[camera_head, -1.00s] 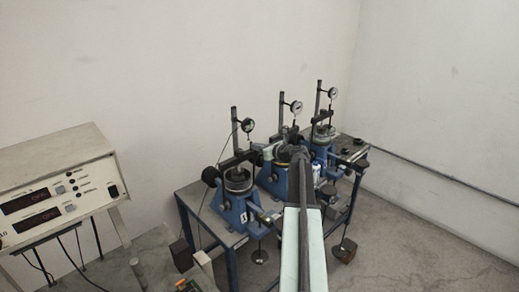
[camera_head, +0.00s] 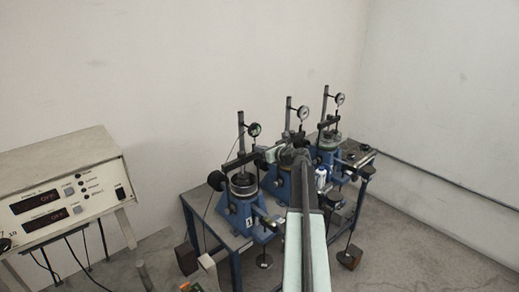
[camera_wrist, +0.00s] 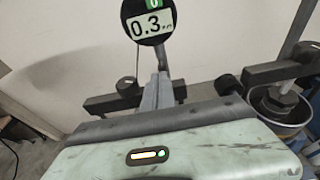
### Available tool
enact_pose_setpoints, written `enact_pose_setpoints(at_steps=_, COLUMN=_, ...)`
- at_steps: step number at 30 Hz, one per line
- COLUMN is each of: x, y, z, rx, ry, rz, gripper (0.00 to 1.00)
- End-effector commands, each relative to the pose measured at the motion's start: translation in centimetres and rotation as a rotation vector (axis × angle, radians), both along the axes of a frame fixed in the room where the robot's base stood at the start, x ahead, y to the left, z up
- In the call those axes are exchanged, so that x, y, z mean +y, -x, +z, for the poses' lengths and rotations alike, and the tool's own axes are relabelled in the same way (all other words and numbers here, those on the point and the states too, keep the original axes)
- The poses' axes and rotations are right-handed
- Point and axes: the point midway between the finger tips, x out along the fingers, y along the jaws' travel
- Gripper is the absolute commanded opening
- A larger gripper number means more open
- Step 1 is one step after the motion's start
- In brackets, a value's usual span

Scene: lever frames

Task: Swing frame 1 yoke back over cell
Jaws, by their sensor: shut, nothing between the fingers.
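Frame 1 (camera_head: 238,212) is the blue stand with a white "1", nearest on the left in the head view. Its round cell (camera_head: 243,183) sits on top. Its dark yoke bar (camera_head: 240,161) shows above and behind the cell; I cannot tell exactly how it lines up. My gripper (camera_head: 262,156) is at the right end of this bar, partly hidden by my arm; contact is unclear. In the wrist view my gripper's fingers (camera_wrist: 157,92) are shut and empty, with a dark bar (camera_wrist: 110,103) behind them. A gauge (camera_wrist: 150,22) reading 0.3 stands beyond.
Two more blue frames stand to the right, one with its gauge (camera_head: 340,98) in clear view. A dark pot (camera_wrist: 280,108) under a bar is at the right in the wrist view. A white instrument box (camera_head: 65,190) stands at the left. Weights hang below the table (camera_head: 232,240).

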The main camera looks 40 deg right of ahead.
Motion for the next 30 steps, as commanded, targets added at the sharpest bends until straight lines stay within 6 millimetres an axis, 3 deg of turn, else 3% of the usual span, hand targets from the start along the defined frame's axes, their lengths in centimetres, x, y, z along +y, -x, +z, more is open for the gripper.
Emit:
enact_pose_setpoints(at_steps=6, x=0.0, y=5.6, z=1.9, rx=-0.002, ry=-0.002, rz=-0.006, gripper=0.0)
enact_pose_setpoints(at_steps=13, x=-0.1, y=9.9, z=3.3, rx=-0.002, ry=-0.001, rz=-0.003, gripper=0.0)
enact_pose_setpoints(at_steps=18, x=-0.2, y=11.0, z=3.5, rx=-0.002, ry=-0.001, rz=-0.002, gripper=0.0)
enact_pose_setpoints(at_steps=30, x=-0.2, y=11.0, z=3.4, rx=-0.002, ry=-0.001, rz=-0.001, gripper=0.0)
